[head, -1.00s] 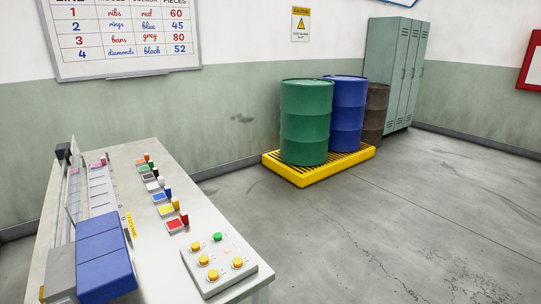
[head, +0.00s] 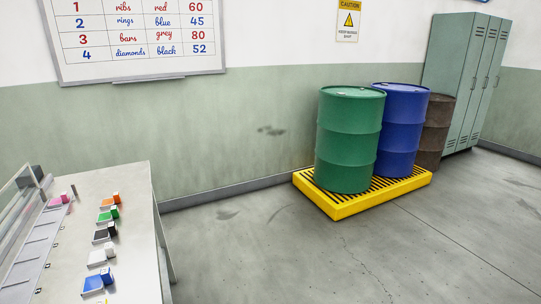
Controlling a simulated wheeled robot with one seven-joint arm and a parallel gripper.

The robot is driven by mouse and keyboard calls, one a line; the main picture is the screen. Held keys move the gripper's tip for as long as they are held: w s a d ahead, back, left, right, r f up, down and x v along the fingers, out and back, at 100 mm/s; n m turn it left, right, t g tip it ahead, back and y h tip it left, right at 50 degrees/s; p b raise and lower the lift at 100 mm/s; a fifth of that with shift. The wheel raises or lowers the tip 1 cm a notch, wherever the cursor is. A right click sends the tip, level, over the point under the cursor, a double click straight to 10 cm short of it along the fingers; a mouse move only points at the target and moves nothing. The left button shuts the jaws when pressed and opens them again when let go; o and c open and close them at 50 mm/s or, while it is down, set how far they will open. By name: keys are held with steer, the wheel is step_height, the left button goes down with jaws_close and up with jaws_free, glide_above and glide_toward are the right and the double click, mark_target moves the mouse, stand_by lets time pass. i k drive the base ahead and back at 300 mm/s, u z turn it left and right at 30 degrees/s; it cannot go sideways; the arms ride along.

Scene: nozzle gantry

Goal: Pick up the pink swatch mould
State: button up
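A small pink piece (head: 55,202) lies near the far left end of the light worktable (head: 135,182), beside the clear-sided machine. A second small pink block (head: 65,197) is right next to it. They are too small to tell which is the mould. My gripper is not in view.
A row of coloured swatches with small blocks runs along the table: orange (head: 106,202), green (head: 105,216), black, white (head: 97,257) and blue (head: 92,284). The floor to the right is clear.

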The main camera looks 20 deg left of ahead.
mark_target(64, 198)
steer(key=u, duration=0.2)
steer(key=i, duration=1.5)
steer(key=u, duration=1)
steer(key=i, duration=1.05)
steer(key=u, duration=1.05)
steer(key=i, duration=0.75)
steer(key=u, duration=0.35)
